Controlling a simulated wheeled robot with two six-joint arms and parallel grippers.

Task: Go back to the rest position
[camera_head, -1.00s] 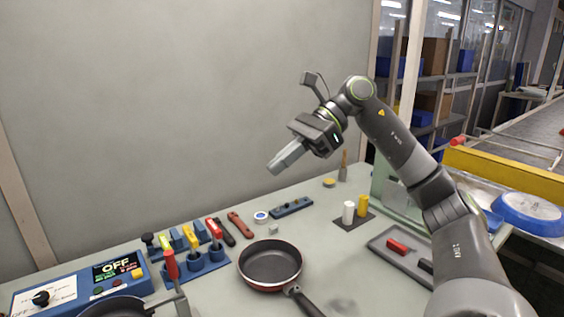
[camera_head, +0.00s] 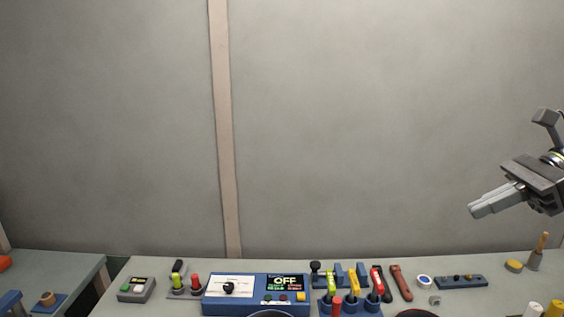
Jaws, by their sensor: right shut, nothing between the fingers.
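My right gripper (camera_head: 474,210) is at the right edge of the view, raised in front of the bare wall and well above the bench (camera_head: 135,268). Its fingers are together and empty, pointing left and slightly down. It touches nothing. Most of the right arm is cut off by the frame edge. My left gripper is not in view.
A blue control box (camera_head: 256,291) showing OFF stands on the bench. A blue rack of colored-handled tools (camera_head: 350,306) is beside it, with a blue bar (camera_head: 461,281) farther right. A small grey button box (camera_head: 137,289) is to the left. The space above the bench is free.

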